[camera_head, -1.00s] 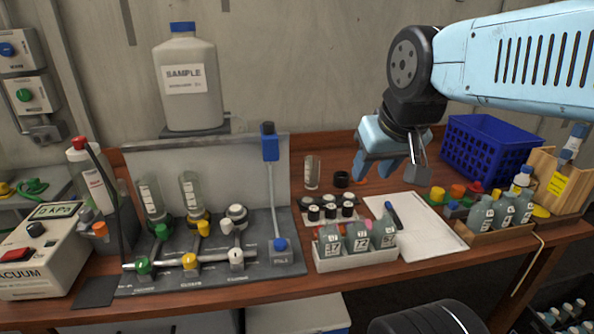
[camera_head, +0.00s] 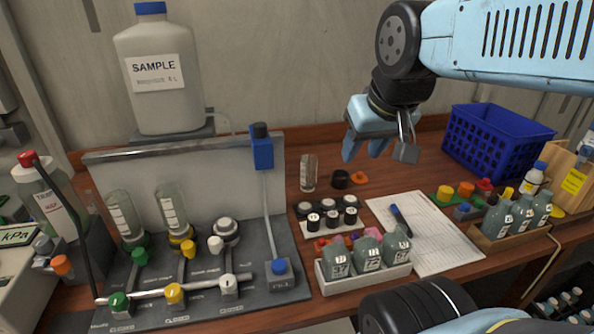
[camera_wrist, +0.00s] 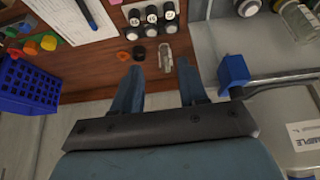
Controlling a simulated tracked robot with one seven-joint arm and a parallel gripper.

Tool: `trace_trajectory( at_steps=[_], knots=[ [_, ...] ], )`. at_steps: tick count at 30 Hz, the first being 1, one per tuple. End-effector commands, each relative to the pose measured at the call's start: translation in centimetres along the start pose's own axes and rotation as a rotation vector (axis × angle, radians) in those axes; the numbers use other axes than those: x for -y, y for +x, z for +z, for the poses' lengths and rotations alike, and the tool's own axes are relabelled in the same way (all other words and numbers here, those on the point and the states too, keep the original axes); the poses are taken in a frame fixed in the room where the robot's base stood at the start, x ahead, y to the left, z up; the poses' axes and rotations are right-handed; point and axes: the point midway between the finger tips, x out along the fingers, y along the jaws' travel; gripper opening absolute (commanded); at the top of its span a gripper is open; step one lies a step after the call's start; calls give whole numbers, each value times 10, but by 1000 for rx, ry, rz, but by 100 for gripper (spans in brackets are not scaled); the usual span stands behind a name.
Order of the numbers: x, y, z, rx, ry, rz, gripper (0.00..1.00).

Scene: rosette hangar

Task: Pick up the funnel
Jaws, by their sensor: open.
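A small clear graduated cup (camera_head: 308,172), which looks like the loose funnel, stands upright on the wooden bench right of the filtration manifold (camera_head: 200,285). It also shows in the wrist view (camera_wrist: 165,57), just beyond the space between my fingers. Two similar clear funnels (camera_head: 119,217) (camera_head: 172,206) sit on the manifold's left and middle stations; the right station (camera_head: 225,231) has none. My gripper (camera_head: 376,150) is open and empty, above the bench to the right of the loose cup. Its two fingers also show in the wrist view (camera_wrist: 160,80), apart from the cup.
A black ring (camera_head: 340,180) and an orange piece (camera_head: 360,178) lie right of the cup. Black-capped vials (camera_head: 331,214) and a white tray of bottles (camera_head: 364,278) stand in front. A blue crate (camera_head: 495,142) is right; a blue-headed post (camera_head: 262,150) is close left.

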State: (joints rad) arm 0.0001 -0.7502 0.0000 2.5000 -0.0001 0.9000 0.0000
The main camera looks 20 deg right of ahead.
Motion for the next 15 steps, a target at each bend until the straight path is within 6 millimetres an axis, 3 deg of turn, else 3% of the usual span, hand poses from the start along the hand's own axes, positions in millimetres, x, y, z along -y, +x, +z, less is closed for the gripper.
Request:
trace_trajectory(
  at_steps=[6,11,15],
  knots=[
    [0,0,0,0,0,0,43],
    [0,0,-4,6,6,-4,57],
    [0,5,-21,36,37,-22,70]
  ],
)
